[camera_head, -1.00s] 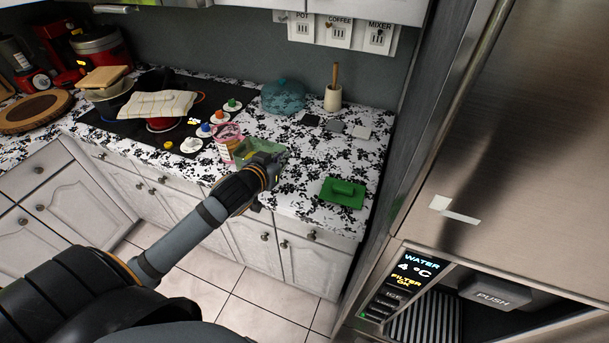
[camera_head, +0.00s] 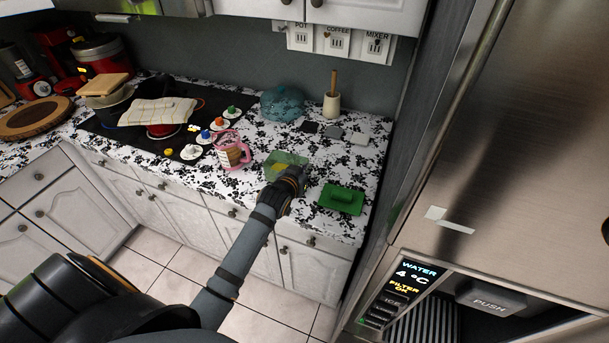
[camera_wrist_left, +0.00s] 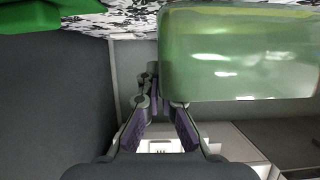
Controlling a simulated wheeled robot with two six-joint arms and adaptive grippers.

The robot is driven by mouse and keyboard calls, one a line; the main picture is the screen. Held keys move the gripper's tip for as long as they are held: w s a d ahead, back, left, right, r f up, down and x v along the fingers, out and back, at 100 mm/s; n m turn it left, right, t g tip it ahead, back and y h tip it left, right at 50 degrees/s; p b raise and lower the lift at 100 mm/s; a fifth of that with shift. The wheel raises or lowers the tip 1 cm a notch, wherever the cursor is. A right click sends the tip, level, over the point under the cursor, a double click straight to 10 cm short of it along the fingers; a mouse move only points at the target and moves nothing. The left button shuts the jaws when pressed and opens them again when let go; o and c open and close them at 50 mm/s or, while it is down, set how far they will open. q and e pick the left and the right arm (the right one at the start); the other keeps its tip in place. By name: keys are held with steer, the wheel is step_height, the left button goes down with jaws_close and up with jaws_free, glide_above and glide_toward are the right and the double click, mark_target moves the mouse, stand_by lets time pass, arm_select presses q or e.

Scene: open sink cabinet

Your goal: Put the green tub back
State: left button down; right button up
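The green tub (camera_head: 273,160) is see-through, with something yellow showing in or through it. In the head view it is at the counter's front part, right of the pink mug. My left gripper (camera_head: 293,176) is at the tub's near right side and hides part of it. In the left wrist view the tub (camera_wrist_left: 240,55) fills the upper right, and the gripper fingers (camera_wrist_left: 162,95) close at its edge, shut on it. I cannot tell whether the tub touches the counter. A green lid-like piece with a handle (camera_head: 342,198) lies to the right. My right gripper is not in view.
The pink mug (camera_head: 232,152) stands just left of the tub. A blue-green domed item (camera_head: 282,102), a utensil crock (camera_head: 332,105) and flat coasters (camera_head: 333,132) are behind. The fridge (camera_head: 520,120) bounds the right side. Patterned counter is bare around the green lid-like piece.

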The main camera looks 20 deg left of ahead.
arm_select(q)
step_height(320, 180, down, 3)
steer(key=shift+r+p, duration=0.15)
steer(key=shift+p, duration=0.3)
steer(key=shift+f, duration=0.2)
steer(key=c, duration=1.5)
jaws_free()
steer(key=shift+s+r, duration=0.15)
steer(key=b+v, duration=0.1)
steer(key=v, duration=1)
steer(key=shift+s+r+b, duration=0.15)
steer(key=shift+s+b, duration=0.2)
